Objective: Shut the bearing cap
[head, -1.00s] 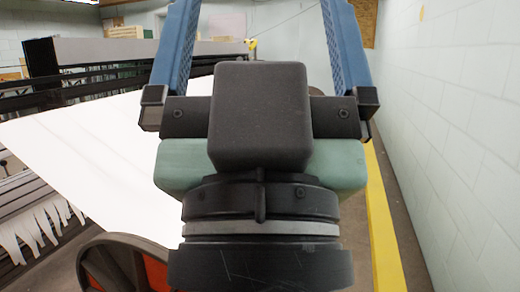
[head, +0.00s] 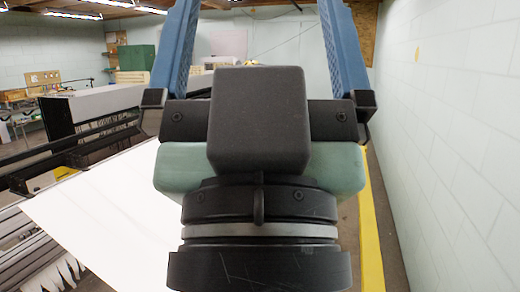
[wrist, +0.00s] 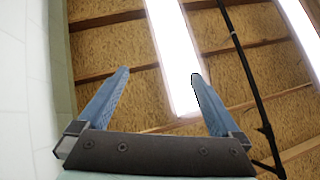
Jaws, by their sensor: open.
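My gripper (head: 262,30) stands upright in the middle of the head view, its two blue fingers spread wide apart with nothing between them. In the wrist view my gripper (wrist: 160,82) is also open and empty, pointing up toward the ceiling. I cannot make out a bearing cap in either view. My gripper and wrist hide the centre of the head view.
A white sheet of warp (head: 120,215) stretches across the lower left beside dark loom rails. A black and grey machine (head: 92,115) stands behind it. A yellow strip (head: 371,240) runs along the right, before a pale block wall (head: 455,140). Ceiling lights (wrist: 172,55) show overhead.

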